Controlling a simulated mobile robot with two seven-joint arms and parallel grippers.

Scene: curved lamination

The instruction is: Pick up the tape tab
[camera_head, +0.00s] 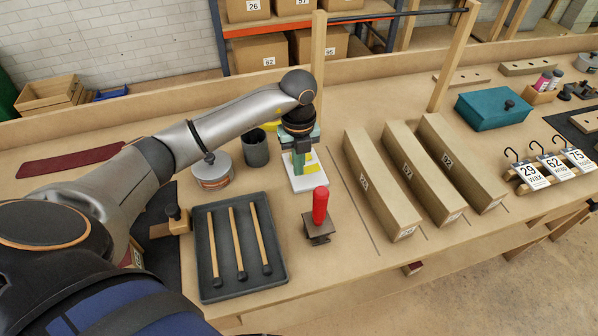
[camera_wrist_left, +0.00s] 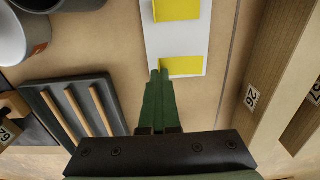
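A white card (camera_head: 308,183) lies on the bench and bears two yellow tape tabs; it also shows in the left wrist view (camera_wrist_left: 180,40). One tape tab (camera_wrist_left: 177,10) is at the far part of the card and the other tape tab (camera_wrist_left: 187,66) is nearer. My left gripper (camera_head: 300,160) points down over the card. In the left wrist view its green fingers (camera_wrist_left: 160,74) are together, with their tips at the left edge of the nearer tab and covering that edge. I cannot tell whether the thin tab is between them. My right gripper is not in view.
A red-handled tool (camera_head: 320,208) stands in front of the card. A dark tray (camera_head: 205,262) of brushes or sticks is to the left, with a grey cup (camera_head: 256,150) and tin (camera_head: 211,173) behind. Long wooden beams (camera_head: 380,190) lie to the right.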

